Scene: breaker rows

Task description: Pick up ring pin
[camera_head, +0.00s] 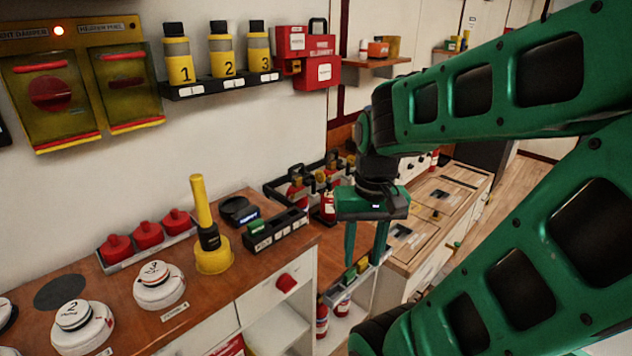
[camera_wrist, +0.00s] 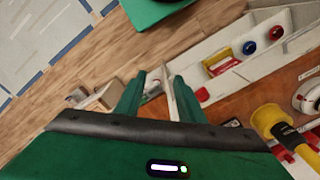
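My gripper (camera_head: 365,256) hangs fingers-down beyond the front right corner of the wooden counter. Its two green fingers are apart with nothing held between them; the wrist view shows the same open gripper (camera_wrist: 159,78). I cannot single out a ring pin in either view. Small red extinguishers stand in a black rack (camera_head: 272,190) at the back of the counter, left of my gripper. Another red extinguisher (camera_head: 322,316) stands on a low shelf under it. Any pins on them are too small to tell, and my gripper hides part of the area behind it.
The wooden counter (camera_head: 248,282) carries a yellow plunger-like tool (camera_head: 208,235), white round detectors (camera_head: 158,285) and a black labelled tray (camera_head: 276,232). A red knob (camera_head: 287,283) sticks out from the drawer. A lower wooden-topped cabinet (camera_head: 445,205) stands behind my gripper. Floor (camera_wrist: 60,110) shows left.

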